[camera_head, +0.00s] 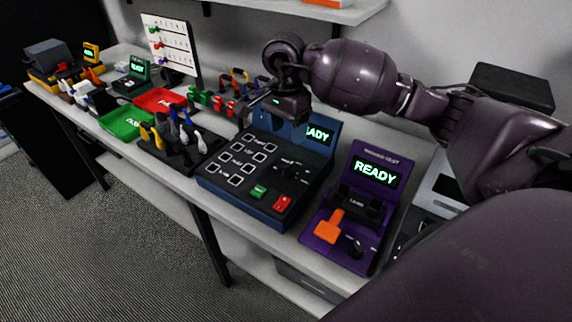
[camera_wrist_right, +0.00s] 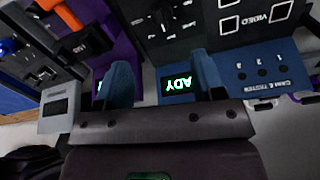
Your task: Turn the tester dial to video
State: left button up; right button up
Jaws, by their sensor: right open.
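The blue cable tester (camera_head: 237,195) stands on the bench with several white-framed ports, a green and a red button, and a lit screen (camera_head: 317,133) partly hidden by my right gripper, so only "ADY" shows. Its dark dial (camera_head: 291,171) sits right of the ports; its setting is too small to read. My right gripper (camera_head: 268,124) is above the tester's back edge, in front of the screen, apart from the dial. In the right wrist view its two blue fingers (camera_wrist_right: 163,68) are spread with nothing between them; the screen (camera_wrist_right: 178,84) shows behind. My left gripper is not in view.
A purple device (camera_head: 325,210) with an orange lever (camera_head: 328,226) stands close right of the tester. Left are a dark rack of connectors (camera_head: 180,150), a green tray (camera_head: 126,122), a red tray (camera_head: 158,101) and a white pegboard (camera_head: 172,47). My right arm covers the right side.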

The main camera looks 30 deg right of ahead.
aim_at(289, 164)
notch_tip(289, 164, down, 11)
jog(key=shift+s+d+r, duration=0.1)
jog(key=shift+s+r, duration=0.05)
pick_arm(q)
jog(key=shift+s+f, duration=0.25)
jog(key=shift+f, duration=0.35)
pick_arm(e)
jog(key=shift+f, duration=0.6)
jog(key=c, duration=0.9)
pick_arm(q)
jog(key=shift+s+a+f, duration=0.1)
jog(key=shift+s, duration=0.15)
